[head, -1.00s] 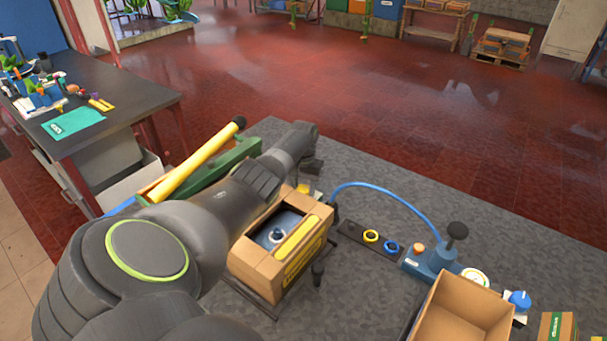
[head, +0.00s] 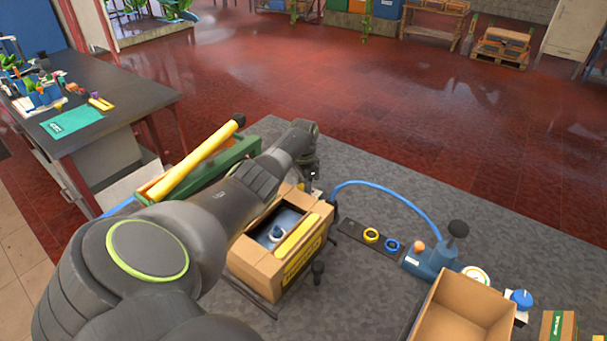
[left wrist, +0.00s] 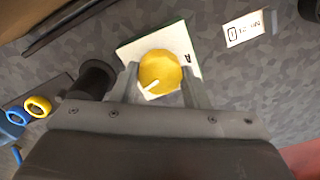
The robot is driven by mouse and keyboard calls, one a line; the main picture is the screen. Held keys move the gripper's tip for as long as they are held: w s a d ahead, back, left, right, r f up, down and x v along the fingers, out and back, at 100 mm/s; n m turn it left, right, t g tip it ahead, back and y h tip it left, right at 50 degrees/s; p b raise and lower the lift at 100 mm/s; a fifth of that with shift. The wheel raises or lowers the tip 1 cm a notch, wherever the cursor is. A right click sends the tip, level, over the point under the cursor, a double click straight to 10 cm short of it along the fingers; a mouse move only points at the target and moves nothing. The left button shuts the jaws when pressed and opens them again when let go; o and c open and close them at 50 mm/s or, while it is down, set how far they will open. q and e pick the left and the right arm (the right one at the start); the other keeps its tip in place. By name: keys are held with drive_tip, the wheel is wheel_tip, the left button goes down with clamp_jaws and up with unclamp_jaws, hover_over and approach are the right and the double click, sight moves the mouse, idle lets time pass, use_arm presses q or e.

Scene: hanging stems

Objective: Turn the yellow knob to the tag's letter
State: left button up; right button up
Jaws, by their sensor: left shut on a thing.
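The yellow knob (left wrist: 160,72) is round, with a white pointer line that points to the lower left in the left wrist view. It sits on a white plate (left wrist: 128,52) with a dark letter mark at the plate's right side; I cannot read the letter surely. A white tag (left wrist: 247,28) with black print lies on the grey mat to the upper right; its print is too small to read surely. My left gripper (left wrist: 158,80) has a finger on each side of the knob and is shut on it. In the head view my left gripper (head: 306,170) is partly hidden by its arm.
A cardboard box (head: 262,262) with a blue thing inside stands near my left arm. A yellow ring (head: 371,235), a blue ring (head: 392,246) and a blue pump (head: 432,258) with a hose are to the right. An open box (head: 462,310) stands at the front.

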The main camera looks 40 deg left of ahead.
use_arm(q)
drive_tip(key=shift+r+m, duration=0.15)
drive_tip(key=shift+m, duration=0.15)
drive_tip(key=o, duration=1)
drive_tip(key=shift+r+b, duration=1.1)
drive_tip(key=shift+r, duration=7.55)
